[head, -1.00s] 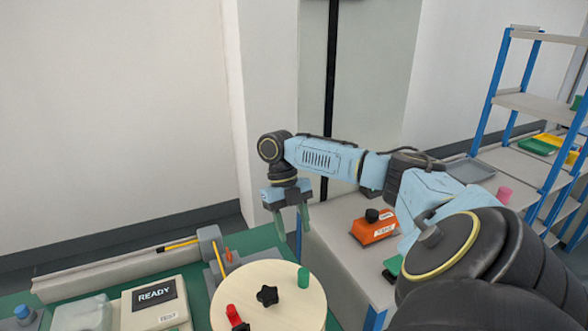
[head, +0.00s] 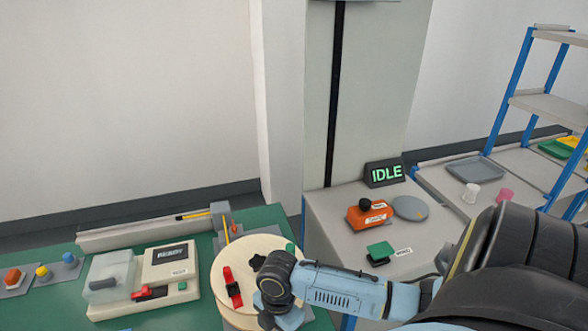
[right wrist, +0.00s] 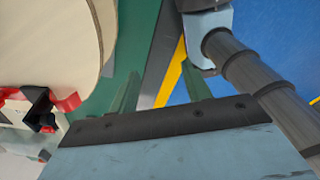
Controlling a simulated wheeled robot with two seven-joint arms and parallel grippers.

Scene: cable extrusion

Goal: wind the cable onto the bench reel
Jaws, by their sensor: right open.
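The disc also shows at the left of the right wrist view (right wrist: 45,40). A thin yellow strand, probably the cable (head: 227,229), runs at a grey block behind the reel. My right gripper (head: 283,318) is low over the reel's near right side, its fingers hidden there. In the right wrist view it is open (right wrist: 160,82), with a yellow strip (right wrist: 172,75) showing between the fingers. My left gripper is out of view.
A READY-labelled unit (head: 163,280) with a clear cover stands left of the reel on the green bench (head: 60,300). Several buttons sit farther left. Right of the bench, a grey counter holds an orange device (head: 368,215), a green-topped switch (head: 380,252) and an IDLE sign (head: 384,173).

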